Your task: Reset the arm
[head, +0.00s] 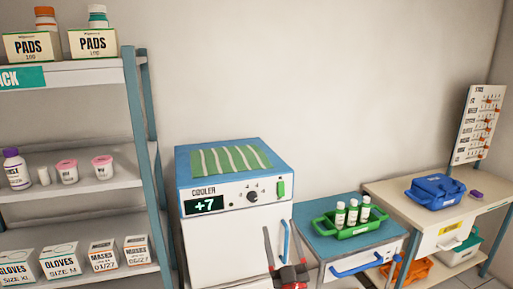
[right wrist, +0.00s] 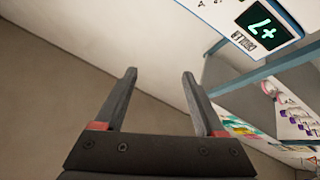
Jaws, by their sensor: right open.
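My right gripper (head: 281,232) is raised at the bottom of the head view, in front of the cooler (head: 240,240). Its two dark fingers point up and stand apart with nothing between them. In the right wrist view the same gripper (right wrist: 160,75) is open and empty, with bare wall and floor beyond the fingers. The cooler's display (right wrist: 262,22) shows at the upper right there, rotated, reading +7. My left gripper is not in view.
A shelf rack (head: 90,72) with boxes and bottles stands left of the cooler. To the right, a small blue-topped cabinet (head: 318,226) carries a green tray (head: 345,232) of bottles. A bench (head: 400,203) with a blue case (head: 435,190) stands further right.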

